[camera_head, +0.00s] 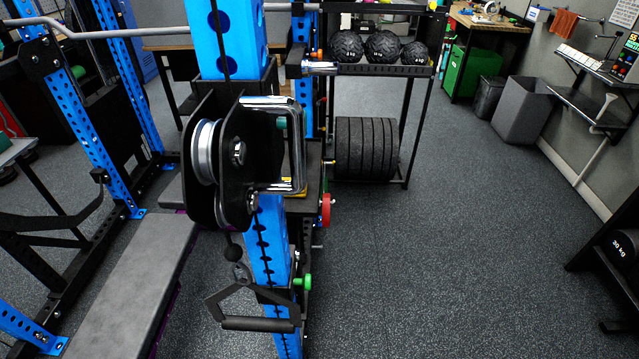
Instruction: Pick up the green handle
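A small bright green handle (304,283), shaped like a knob, sticks out to the right from the lower part of a blue upright (270,240) of the rack. It is just right of a hanging black cable grip (258,323). A darker green piece (281,123) shows higher up beside the pulley, partly covered by a chrome bar. My gripper is not in view.
A black-and-chrome pulley unit (238,152) juts forward on the upright. A grey bench (140,275) lies left of it. A shelf with black balls (382,47) and weight plates (366,149) stands behind. Dark floor (460,240) is clear on the right, with bins (523,108) at the back.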

